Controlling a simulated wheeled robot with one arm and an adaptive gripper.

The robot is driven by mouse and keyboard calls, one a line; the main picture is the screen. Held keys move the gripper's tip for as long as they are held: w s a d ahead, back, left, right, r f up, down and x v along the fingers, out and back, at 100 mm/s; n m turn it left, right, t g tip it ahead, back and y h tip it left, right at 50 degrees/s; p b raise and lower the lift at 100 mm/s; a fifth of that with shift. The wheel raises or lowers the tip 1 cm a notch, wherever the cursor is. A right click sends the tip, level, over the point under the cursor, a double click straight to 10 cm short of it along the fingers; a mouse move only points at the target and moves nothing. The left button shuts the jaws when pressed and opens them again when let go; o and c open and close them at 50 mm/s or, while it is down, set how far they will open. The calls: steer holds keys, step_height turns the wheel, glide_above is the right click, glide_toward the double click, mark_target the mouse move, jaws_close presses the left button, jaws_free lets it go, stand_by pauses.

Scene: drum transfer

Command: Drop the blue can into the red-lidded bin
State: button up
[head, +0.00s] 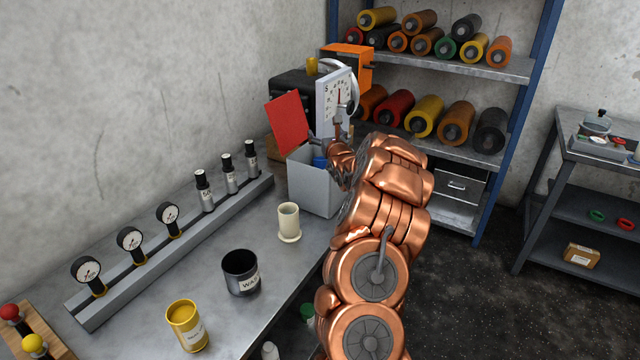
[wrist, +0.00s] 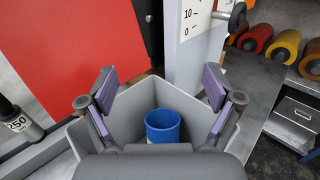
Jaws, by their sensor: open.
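The grey bin (head: 307,188) stands at the far end of the bench, with its red lid (head: 288,121) tipped up and open. Its walls also show in the wrist view (wrist: 225,138), with the red lid (wrist: 75,50) behind. The blue can (wrist: 163,126) is upright inside the bin walls, its lower part hidden by my gripper's body. A bit of blue (head: 320,162) shows at the bin's mouth in the head view. My gripper (wrist: 160,86) is over the bin with its fingers spread wide, clear of the can on both sides.
A dial scale (head: 334,100) stands right behind the bin. A cream cup (head: 289,222), a black wax can (head: 240,272) and a yellow can (head: 187,326) stand on the bench. A rail of gauges (head: 130,244) runs along the wall. A roller shelf (head: 440,62) stands behind.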

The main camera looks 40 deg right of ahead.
steer(key=v, duration=1.2)
stand_by(0.3)
stand_by(0.4)
